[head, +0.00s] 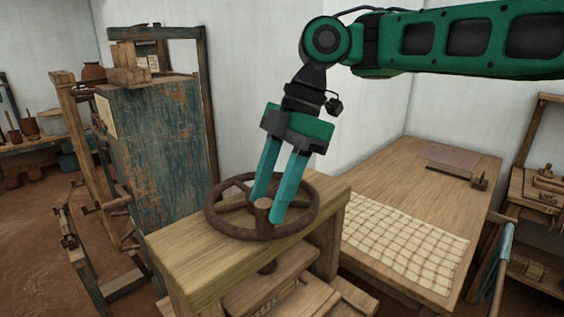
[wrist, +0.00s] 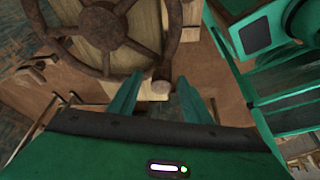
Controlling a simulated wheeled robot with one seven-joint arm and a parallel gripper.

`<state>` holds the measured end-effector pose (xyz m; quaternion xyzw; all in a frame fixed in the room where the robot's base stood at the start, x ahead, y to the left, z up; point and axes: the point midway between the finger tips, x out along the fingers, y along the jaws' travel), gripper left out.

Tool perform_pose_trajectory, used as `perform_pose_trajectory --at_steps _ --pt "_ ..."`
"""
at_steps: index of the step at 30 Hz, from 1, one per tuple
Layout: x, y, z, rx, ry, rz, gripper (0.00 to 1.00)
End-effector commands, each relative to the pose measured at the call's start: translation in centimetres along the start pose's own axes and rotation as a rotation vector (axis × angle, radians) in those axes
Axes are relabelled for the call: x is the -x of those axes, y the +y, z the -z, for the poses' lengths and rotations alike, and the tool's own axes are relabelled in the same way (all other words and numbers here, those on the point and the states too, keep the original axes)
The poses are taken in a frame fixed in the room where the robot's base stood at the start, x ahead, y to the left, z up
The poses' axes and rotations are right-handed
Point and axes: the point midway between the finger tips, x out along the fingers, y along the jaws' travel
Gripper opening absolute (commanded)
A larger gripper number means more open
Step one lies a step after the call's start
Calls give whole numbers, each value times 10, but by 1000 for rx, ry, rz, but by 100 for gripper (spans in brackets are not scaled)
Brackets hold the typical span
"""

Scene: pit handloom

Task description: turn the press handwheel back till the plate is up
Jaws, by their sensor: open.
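The press handwheel (head: 222,224), a rusty brown spoked ring, lies flat on top of the wooden press beam (head: 190,255). Its upright handle knob (head: 262,208) stands at the near side of the rim. My gripper (head: 268,208) points down at the knob with its teal fingers open. In the wrist view the knob (wrist: 160,88) shows between the two fingertips (wrist: 158,92); I cannot tell if either touches it. The screw (head: 268,267) shows under the beam, above a wooden block, likely the plate (head: 262,287). The beam partly hides it, so its height is unclear.
A wooden table (head: 400,180) with a checked cloth (head: 405,240) stands to the right. A worn blue-green cabinet (head: 160,150) and wooden loom frames stand to the left. A shelf rack (head: 535,190) is at the far right. The air above the wheel is clear except for my arm.

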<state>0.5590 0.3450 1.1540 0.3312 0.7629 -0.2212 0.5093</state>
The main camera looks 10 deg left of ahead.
Motion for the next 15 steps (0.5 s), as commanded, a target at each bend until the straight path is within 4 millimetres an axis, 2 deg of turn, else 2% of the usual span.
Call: perform_pose_trajectory --at_steps 4,12,15 --pt "23 2 -3 -2 1 -5 45" --pt "51 2 -3 -1 2 -5 45" --pt "53 2 -2 1 0 3 45"
